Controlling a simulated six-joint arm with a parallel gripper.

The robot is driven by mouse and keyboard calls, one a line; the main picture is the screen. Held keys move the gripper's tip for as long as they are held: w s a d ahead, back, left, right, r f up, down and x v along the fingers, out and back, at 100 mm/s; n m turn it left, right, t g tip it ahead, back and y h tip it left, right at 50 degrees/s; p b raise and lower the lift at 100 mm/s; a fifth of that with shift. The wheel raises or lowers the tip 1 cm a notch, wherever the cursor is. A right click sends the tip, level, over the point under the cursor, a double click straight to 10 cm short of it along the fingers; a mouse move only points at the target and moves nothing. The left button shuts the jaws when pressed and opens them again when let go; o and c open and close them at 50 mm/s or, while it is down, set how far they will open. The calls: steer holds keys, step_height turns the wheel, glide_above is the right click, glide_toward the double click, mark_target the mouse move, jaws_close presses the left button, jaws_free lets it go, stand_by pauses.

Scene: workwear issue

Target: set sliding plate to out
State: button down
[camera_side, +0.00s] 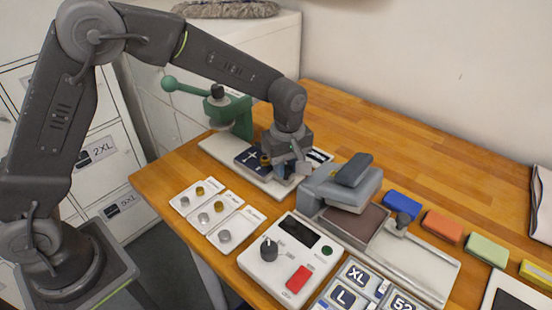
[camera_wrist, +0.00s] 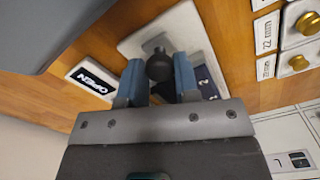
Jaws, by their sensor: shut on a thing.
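My gripper (camera_side: 286,172) is low over the pale base (camera_side: 216,149) of the green lever press, towards its right end. In the wrist view my gripper (camera_wrist: 160,78) has its two blue fingers on either side of a dark round knob (camera_wrist: 160,66) and is shut on it. A small grey metal piece (camera_wrist: 154,43) shows beside the knob, over a pale plate (camera_wrist: 185,28). A dark blue panel with white marks (camera_side: 250,159) lies left of my gripper. My gripper hides the knob in the side view, and I cannot tell how far the sliding plate stands out.
The green press (camera_side: 236,113) stands close left of my gripper. A grey heat press (camera_side: 345,185) is close on the right, with a brown pad (camera_side: 356,222). A control box (camera_side: 282,265) and knobbed cards (camera_side: 215,213) are in front.

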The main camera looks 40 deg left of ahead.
steer(key=shift+d, duration=0.3)
steer(key=c, duration=1.2)
jaws_free()
steer(key=o, duration=0.3)
steer(key=shift+o, duration=0.2)
step_height(320, 180, up, 14)
